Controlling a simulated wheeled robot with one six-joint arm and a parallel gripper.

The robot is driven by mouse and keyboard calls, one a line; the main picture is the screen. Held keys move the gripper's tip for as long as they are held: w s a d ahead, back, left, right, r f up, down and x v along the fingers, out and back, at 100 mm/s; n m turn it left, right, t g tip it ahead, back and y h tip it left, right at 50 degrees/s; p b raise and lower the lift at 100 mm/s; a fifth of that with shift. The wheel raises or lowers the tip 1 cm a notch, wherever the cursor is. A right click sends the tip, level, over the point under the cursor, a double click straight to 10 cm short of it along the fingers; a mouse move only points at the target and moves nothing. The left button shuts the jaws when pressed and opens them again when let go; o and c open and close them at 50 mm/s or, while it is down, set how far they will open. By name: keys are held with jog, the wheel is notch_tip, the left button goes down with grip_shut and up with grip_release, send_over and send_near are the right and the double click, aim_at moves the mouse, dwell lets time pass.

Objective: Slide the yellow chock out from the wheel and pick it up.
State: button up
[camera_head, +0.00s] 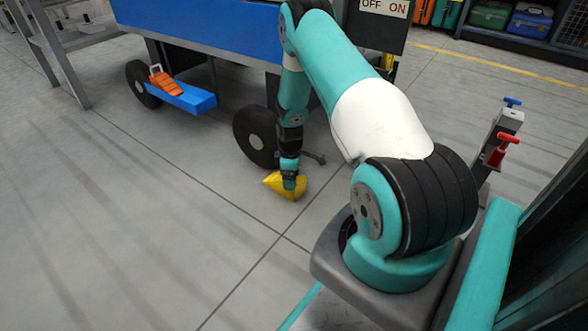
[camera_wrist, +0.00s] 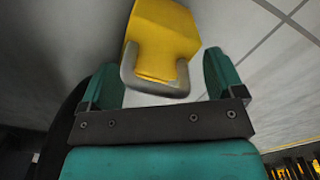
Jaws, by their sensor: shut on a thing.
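The yellow chock (camera_head: 273,182) is at the floor, just in front of the black wheel (camera_head: 247,140) of the blue cart. In the head view I cannot tell whether it touches the wheel or is clear of the floor. In the wrist view the chock (camera_wrist: 165,35) shows its grey U-shaped handle (camera_wrist: 155,86) between the teal fingers. My gripper (camera_head: 290,177) reaches down onto the chock; it also shows in the wrist view (camera_wrist: 160,80), shut on the chock at its handle. My gripper hides part of the chock in the head view.
The cart's blue body (camera_head: 205,32) stands above. A post with a red handle (camera_head: 503,142) stands right. The floor in front and left is clear.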

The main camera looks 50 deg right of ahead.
jog(key=shift+a+f+p, duration=0.1)
jog(key=shift+a+p, duration=0.3)
jog(key=shift+a, duration=1.15)
jog(key=o, duration=1)
jog(key=shift+o, duration=0.2)
jog(key=shift+d, duration=0.1)
notch_tip(320, 180, up, 17)
jog(key=p, duration=1)
jog(key=shift+r, duration=0.2)
